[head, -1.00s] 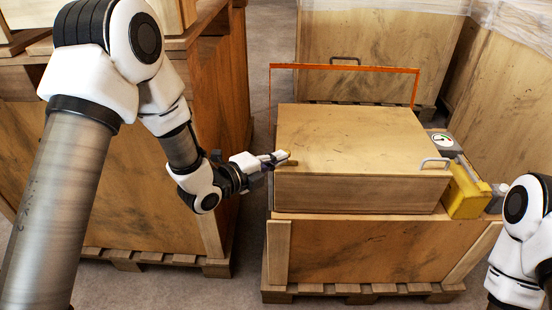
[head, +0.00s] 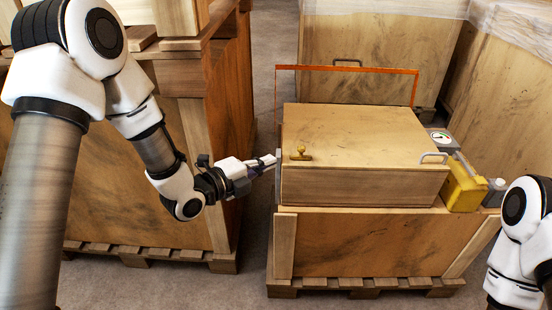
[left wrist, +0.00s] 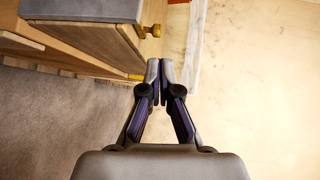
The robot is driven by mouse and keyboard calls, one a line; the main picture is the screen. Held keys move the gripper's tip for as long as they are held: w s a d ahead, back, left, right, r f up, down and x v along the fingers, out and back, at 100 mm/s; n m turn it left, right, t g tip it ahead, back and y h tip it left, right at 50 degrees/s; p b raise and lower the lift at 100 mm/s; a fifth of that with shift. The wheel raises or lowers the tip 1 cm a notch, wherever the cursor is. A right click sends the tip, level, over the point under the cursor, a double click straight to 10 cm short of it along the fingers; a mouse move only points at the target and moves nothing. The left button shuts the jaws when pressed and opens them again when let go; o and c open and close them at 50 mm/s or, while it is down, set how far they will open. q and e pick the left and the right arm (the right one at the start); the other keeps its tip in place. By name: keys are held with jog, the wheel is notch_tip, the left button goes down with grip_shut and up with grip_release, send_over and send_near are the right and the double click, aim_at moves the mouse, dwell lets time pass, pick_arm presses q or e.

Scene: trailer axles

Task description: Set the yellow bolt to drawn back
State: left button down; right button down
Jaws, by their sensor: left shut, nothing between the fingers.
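An orange frame (head: 346,69) stands behind the box. A metal handle (head: 434,156), a gauge (head: 440,138) and a yellow unit (head: 465,187) are at its right. A tall crate (head: 140,190) stands left, with a narrow gap of floor between.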

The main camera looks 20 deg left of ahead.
pick_arm(q)
jog(key=v, duration=0.4)
jog(key=shift+s+a, duration=0.2)
jog(key=shift+s, duration=0.05)
jog(key=s+d+f+n+g+y, duration=0.15)
jog(key=s+f+g, duration=0.25)
jog(key=s+f, duration=0.55)
jog(key=s+d+f+n+g+y, duration=0.1)
jog(key=s+f+n+g+y, duration=0.2)
jog(key=f, duration=1.2)
jog(key=s+a+f+n+g+y, duration=0.2)
jog(key=s+a+f+n+g, duration=0.15)
jog(key=s+n, duration=0.5)
jog(key=s+a+f+n+g+y, duration=0.15)
jog(key=s+f+n+g, duration=0.25)
jog(key=s+n, duration=0.45)
notch_tip(320, 180, up, 20)
jog(key=w+n+p, duration=0.2)
jog(key=p, duration=1.9)
jog(key=shift+a+r+n, duration=0.2)
jog(key=shift+a+n, duration=0.1)
jog(key=shift+n, duration=0.05)
